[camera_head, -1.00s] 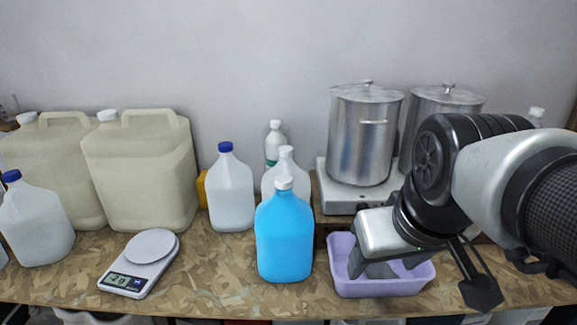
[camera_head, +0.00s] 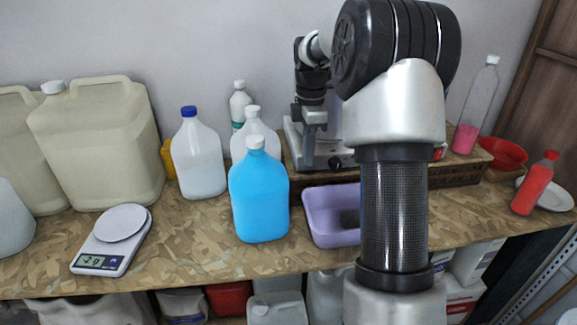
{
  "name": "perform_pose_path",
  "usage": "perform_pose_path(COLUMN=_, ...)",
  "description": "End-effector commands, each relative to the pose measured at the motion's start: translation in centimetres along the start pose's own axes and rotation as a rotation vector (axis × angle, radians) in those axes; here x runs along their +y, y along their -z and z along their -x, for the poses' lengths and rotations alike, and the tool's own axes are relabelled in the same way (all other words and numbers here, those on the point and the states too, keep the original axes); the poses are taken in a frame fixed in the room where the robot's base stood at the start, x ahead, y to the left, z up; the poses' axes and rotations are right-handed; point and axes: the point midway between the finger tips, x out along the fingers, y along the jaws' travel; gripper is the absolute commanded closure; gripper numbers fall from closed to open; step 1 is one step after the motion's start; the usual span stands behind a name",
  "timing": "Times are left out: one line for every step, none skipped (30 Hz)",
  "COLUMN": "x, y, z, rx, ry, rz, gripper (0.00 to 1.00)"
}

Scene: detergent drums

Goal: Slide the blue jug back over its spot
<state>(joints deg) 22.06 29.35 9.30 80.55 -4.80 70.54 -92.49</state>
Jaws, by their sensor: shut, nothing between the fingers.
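The blue jug (camera_head: 259,205) with a white cap stands upright on the patterned worktop, near its front edge. It is left of the lilac tub (camera_head: 318,222), with a narrow gap between them. No marked spot for the jug shows on the worktop. My gripper (camera_head: 307,165) points down behind and to the right of the jug, in front of the raised hotplate area. It is shut and empty, apart from the jug. My arm hides the right part of the tub and the metal pots.
White jugs stand close behind the blue jug, one blue-capped (camera_head: 198,155), one white-capped (camera_head: 254,132). A digital scale (camera_head: 113,238) and large beige drums (camera_head: 98,145) are at left. A red bottle (camera_head: 533,185) and red bowl (camera_head: 503,153) stand at right.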

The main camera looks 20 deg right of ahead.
Motion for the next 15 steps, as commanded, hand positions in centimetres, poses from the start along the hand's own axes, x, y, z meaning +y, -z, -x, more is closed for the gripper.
perform_pose_path(x=-0.1, y=0.0, z=-0.7, rx=0.000, ry=0.002, rz=0.000, gripper=1.00)
perform_pose_path(x=-0.1, y=0.0, z=-1.1, rx=0.000, ry=0.002, rz=-0.001, gripper=1.00)
perform_pose_path(x=-0.1, y=0.0, z=-1.9, rx=0.000, ry=0.004, rz=-0.001, gripper=1.00)
perform_pose_path(x=-0.1, y=0.1, z=-2.5, rx=0.000, ry=0.004, rz=-0.001, gripper=1.00)
perform_pose_path(x=-0.1, y=0.1, z=-3.1, rx=0.000, ry=0.005, rz=-0.001, gripper=1.00)
perform_pose_path(x=-0.2, y=0.1, z=-4.0, rx=0.000, ry=0.005, rz=-0.001, gripper=1.00)
perform_pose_path(x=-0.2, y=0.1, z=-4.6, rx=0.000, ry=0.005, rz=-0.001, gripper=1.00)
perform_pose_path(x=-0.1, y=0.1, z=-5.3, rx=0.000, ry=0.004, rz=-0.001, gripper=1.00)
perform_pose_path(x=-0.1, y=0.1, z=-6.2, rx=0.000, ry=0.005, rz=-0.001, gripper=1.00)
perform_pose_path(x=-0.2, y=0.1, z=-6.9, rx=0.000, ry=0.005, rz=-0.001, gripper=1.00)
perform_pose_path(x=-0.1, y=0.1, z=-7.5, rx=0.000, ry=0.004, rz=-0.002, gripper=1.00)
perform_pose_path(x=-0.1, y=0.1, z=-8.3, rx=0.000, ry=0.004, rz=-0.002, gripper=1.00)
perform_pose_path(x=-0.1, y=0.1, z=-8.9, rx=0.000, ry=0.004, rz=-0.002, gripper=1.00)
perform_pose_path(x=-0.2, y=0.1, z=-9.4, rx=-0.001, ry=0.004, rz=-0.002, gripper=1.00)
perform_pose_path(x=0.0, y=0.9, z=-9.1, rx=-0.001, ry=-0.002, rz=0.002, gripper=1.00)
